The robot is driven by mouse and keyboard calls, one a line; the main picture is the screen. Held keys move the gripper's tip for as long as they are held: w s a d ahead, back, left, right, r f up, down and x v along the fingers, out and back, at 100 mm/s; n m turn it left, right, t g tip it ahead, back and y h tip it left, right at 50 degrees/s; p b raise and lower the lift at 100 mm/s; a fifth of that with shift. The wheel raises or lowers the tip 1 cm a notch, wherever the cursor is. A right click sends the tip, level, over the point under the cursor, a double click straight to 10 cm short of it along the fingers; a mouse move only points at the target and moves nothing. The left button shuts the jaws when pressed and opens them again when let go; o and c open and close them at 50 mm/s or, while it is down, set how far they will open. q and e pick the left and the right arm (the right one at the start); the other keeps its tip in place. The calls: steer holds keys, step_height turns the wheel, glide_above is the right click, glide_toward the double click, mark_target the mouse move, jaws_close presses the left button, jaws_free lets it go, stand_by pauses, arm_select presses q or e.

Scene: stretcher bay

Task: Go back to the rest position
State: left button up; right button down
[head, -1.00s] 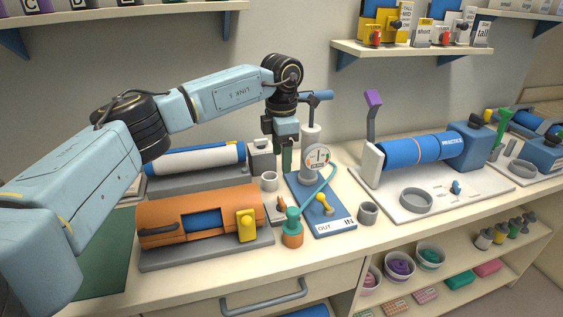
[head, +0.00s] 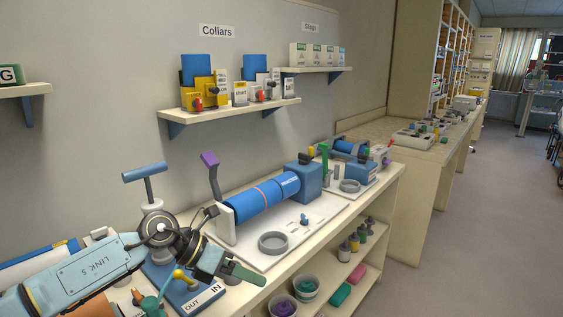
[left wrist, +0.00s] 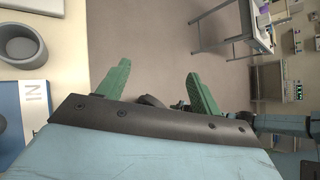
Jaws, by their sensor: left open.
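My left gripper (head: 244,273) reaches in from the lower left in the head view, low over the front of the bench, near the blue IN/OUT board (head: 190,292). In the left wrist view its two green fingers (left wrist: 158,88) stand apart with nothing between them but floor. It is open and empty. My right gripper is in neither view.
A white board with a blue practice cylinder (head: 265,197) and a grey ring (head: 273,243) lies on the bench. Shelves with bowls (head: 306,290) are below. Open floor (head: 440,260) lies to the right.

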arm_select(q)
steer(key=s+d+r+n+t+h, duration=0.3)
steer(key=d+r+n+t+h, duration=0.25)
steer(key=d+n+h, duration=0.2)
steer(key=a+f+n+t+y, duration=0.2)
steer(key=a+n+t+y, duration=0.35)
steer(key=n, duration=0.65)
steer(key=a+f+n+t+y, duration=0.2)
steer(key=a+n+t+y, duration=0.4)
steer(key=n, duration=0.5)
steer(key=s+a+f+n+g+y, duration=0.4)
steer(key=s+a+f+n+y, duration=0.15)
steer(key=f+n, duration=0.2)
steer(key=s+a+f+n+g, duration=0.25)
steer(key=s+f+g, duration=0.3)
steer(key=s, duration=0.55)
steer(key=s+a+f+n+g, duration=0.25)
steer(key=s+f+g, duration=0.3)
steer(key=s, duration=0.55)
steer(key=s+f+g, duration=0.1)
steer(key=s+f, duration=0.1)
steer(key=f, duration=1.1)
steer(key=s+f, duration=0.2)
steer(key=f, duration=1.2)
steer(key=s+a+f+g+y, duration=0.1)
steer(key=s+a+f, duration=0.1)
steer(key=s+f, duration=1.1)
steer(key=shift+s+a+g, duration=0.3)
steer(key=shift+s, duration=0.85)
